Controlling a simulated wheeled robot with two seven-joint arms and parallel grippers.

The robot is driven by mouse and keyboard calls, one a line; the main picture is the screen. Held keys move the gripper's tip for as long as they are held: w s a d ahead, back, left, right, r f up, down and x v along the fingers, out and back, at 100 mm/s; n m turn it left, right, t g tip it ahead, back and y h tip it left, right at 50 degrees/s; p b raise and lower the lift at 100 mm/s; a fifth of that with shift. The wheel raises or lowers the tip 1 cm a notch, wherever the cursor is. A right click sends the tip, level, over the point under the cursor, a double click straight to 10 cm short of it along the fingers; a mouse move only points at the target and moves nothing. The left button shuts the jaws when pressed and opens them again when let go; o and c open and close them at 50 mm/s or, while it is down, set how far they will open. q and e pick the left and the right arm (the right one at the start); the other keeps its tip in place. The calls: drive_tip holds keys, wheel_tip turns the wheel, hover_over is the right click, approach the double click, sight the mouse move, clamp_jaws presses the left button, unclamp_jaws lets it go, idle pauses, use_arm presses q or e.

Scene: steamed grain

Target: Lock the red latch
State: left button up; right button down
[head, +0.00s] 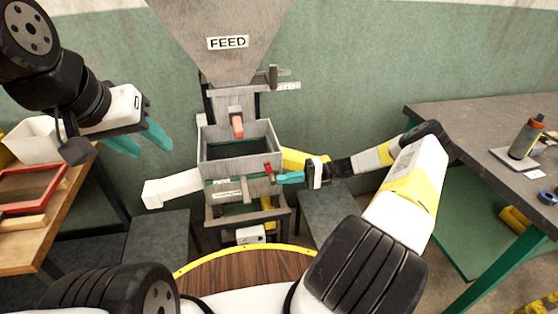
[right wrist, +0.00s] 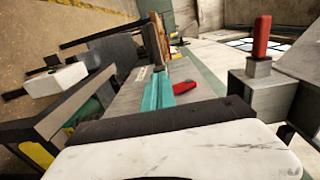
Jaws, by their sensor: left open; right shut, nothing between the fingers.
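A small red latch (head: 268,171) is on the front of the grey metal machine box (head: 213,152), near its right side. It also shows in the right wrist view as a red handle (right wrist: 184,87) close beside my fingers. My right gripper (head: 284,178) is shut and empty. Its teal fingertips are just right of the latch and at or very near it; I cannot tell whether they touch. The teal fingers (right wrist: 158,78) show in the right wrist view. My left gripper (head: 140,140) is open and empty at the left, away from the machine.
A hopper marked FEED (head: 229,55) stands above the box, with a second red handle (head: 237,125) below it. A wooden table with a red-rimmed tray (head: 32,188) is at left. A workbench (head: 490,125) with a bottle (head: 527,138) is at right. A round wooden surface (head: 245,272) is in front.

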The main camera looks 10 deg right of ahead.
drive_tip(key=shift+a+f+y, duration=0.45)
drive_tip(key=shift+a+y, duration=0.1)
drive_tip(key=shift+y, duration=0.35)
drive_tip(key=shift+a+f, duration=0.15)
drive_tip(key=shift+a, duration=0.05)
